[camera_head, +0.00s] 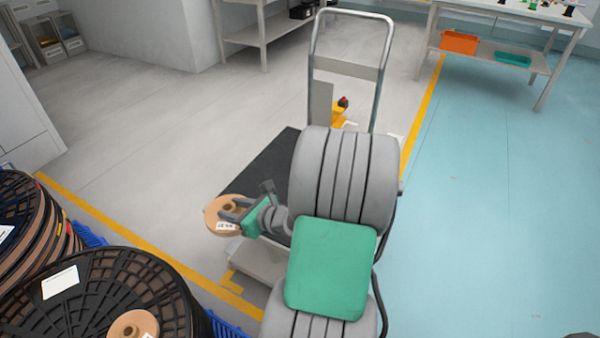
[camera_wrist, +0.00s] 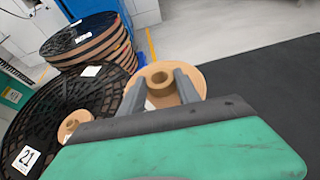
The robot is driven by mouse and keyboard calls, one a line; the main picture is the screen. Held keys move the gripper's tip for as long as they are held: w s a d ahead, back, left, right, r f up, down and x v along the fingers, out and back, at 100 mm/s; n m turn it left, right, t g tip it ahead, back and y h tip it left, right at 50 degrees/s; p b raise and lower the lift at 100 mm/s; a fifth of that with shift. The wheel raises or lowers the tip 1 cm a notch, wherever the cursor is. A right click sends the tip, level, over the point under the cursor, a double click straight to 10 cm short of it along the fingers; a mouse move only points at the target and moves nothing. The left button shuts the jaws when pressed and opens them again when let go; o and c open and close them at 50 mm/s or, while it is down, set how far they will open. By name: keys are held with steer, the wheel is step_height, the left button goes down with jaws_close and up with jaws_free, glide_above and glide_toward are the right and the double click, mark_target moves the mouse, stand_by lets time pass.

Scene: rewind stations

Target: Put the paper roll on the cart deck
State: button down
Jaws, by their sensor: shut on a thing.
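The paper roll (camera_head: 222,219) is a tan disc with a raised brown core and a white label. My gripper (camera_head: 228,211) is shut on the roll's core. In the wrist view the roll (camera_wrist: 188,79) sits between the two grey fingers (camera_wrist: 159,84). The cart deck (camera_head: 262,165) is a dark flat platform with a tall grey handle behind it. The roll is at the deck's left edge in the head view; I cannot tell its height above the deck. My own arm hides the deck's right part. The deck also shows in the wrist view (camera_wrist: 275,85).
Large black reels (camera_head: 100,290) stand at the lower left, one with another tan roll (camera_head: 134,325) on top. A yellow and red object (camera_head: 341,108) stands near the cart handle. A workbench (camera_head: 515,14) with an orange bin (camera_head: 459,42) is at the back right. The visible deck surface is bare.

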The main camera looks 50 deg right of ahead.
steer(key=s+d+r+m+h+p, duration=0.2)
steer(key=s+d+m+h+p, duration=0.3)
steer(key=s+d, duration=0.95)
steer(key=shift+m+h, duration=0.3)
steer(key=shift+h, duration=0.5)
steer(key=w+d+f+b, duration=0.2)
steer(key=w+d+f, duration=0.1)
steer(key=w+d+f+b, duration=0.2)
steer(key=w+d+f, duration=0.1)
steer(key=w, duration=0.1)
steer(key=w+d+f+b, duration=0.2)
steer(key=w+d+f, duration=0.1)
steer(key=w, duration=0.1)
steer(key=shift+w+d+f, duration=0.2)
steer(key=shift+f, duration=0.15)
steer(key=shift+w+d+f+b, duration=0.15)
steer(key=shift+w+f+b, duration=0.05)
steer(key=shift+f+b, duration=0.1)
steer(key=shift+w+d+f+b, duration=0.1)
steer(key=shift+f+b, duration=0.4)
steer(key=shift+f, duration=0.5)
steer(key=shift+w+d+f+b, duration=0.1)
steer(key=shift+f+b, duration=0.4)
steer(key=shift+f, duration=0.45)
steer(key=c, duration=0.9)
jaws_free()
steer(key=shift+o, duration=0.2)
steer(key=shift+r, duration=0.1)
